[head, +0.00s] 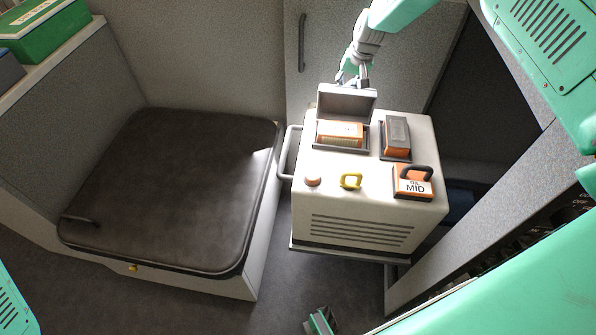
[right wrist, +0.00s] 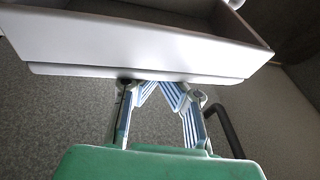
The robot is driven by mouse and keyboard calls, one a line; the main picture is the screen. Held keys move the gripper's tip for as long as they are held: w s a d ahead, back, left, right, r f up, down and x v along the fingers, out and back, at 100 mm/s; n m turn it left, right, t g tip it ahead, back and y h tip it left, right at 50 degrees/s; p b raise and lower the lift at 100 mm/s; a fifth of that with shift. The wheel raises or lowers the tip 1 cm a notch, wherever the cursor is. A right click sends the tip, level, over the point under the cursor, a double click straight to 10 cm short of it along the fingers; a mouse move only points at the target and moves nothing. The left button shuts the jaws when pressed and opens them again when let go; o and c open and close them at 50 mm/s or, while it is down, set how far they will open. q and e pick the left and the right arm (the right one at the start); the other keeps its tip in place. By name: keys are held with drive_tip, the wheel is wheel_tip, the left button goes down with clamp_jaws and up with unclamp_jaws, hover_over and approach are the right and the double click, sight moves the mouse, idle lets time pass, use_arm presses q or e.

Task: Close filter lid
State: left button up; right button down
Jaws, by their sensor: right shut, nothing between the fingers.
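The filter lid (head: 345,101) is a grey box-like cover standing open at the back of the white machine (head: 355,221). In front of it, an orange filter block (head: 339,134) sits in the uncovered compartment. My right gripper (head: 352,77) is shut and empty behind the raised lid, close to its top edge. In the right wrist view its fingertips (right wrist: 161,86) meet at the lower edge of a pale, shallow box shape, which looks like the lid (right wrist: 140,45); contact cannot be told. A small green and grey part at the bottom edge looks like my left gripper (head: 320,321), mostly cut off.
The machine's top also carries a second compartment with a grey-topped block (head: 396,136), an orange MID block with a black handle (head: 413,183), a yellow handle (head: 350,181) and an orange knob (head: 312,181). A dark padded bench (head: 170,190) stands left. Cabinet panels close off the back.

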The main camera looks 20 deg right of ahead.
sight(353, 94)
drive_tip(key=shift+s+a+f, duration=0.1)
drive_tip(key=shift+s+a, duration=0.05)
drive_tip(key=shift+s, duration=0.15)
drive_tip(key=shift+s+p, duration=0.15)
drive_tip(key=shift+p, duration=0.15)
drive_tip(key=shift+s+d+f+p, duration=0.3)
drive_tip(key=shift+d+f, duration=0.05)
drive_tip(key=shift+d, duration=0.25)
drive_tip(key=shift+s+d+f+p, duration=0.1)
drive_tip(key=shift+s+p, duration=0.2)
drive_tip(key=shift+s+a+p, duration=0.25)
drive_tip(key=shift+a+p, duration=0.05)
drive_tip(key=shift+a, duration=0.3)
drive_tip(key=shift+s+a+r+p, duration=0.4)
drive_tip(key=shift+a, duration=0.3)
drive_tip(key=shift+s+d+f+p, duration=0.25)
drive_tip(key=shift+s+f+p, duration=0.1)
drive_tip(key=shift+s+p, duration=0.35)
drive_tip(key=shift+s+a+r+p, duration=0.15)
drive_tip(key=shift+s+a+p, duration=0.15)
drive_tip(key=shift+s+a, duration=0.35)
drive_tip(key=shift+a, duration=0.1)
use_arm(q)
drive_tip(key=r, duration=0.5)
drive_tip(key=shift+d+r, duration=0.2)
drive_tip(key=shift+d, duration=0.05)
drive_tip(key=shift+d+r, duration=0.1)
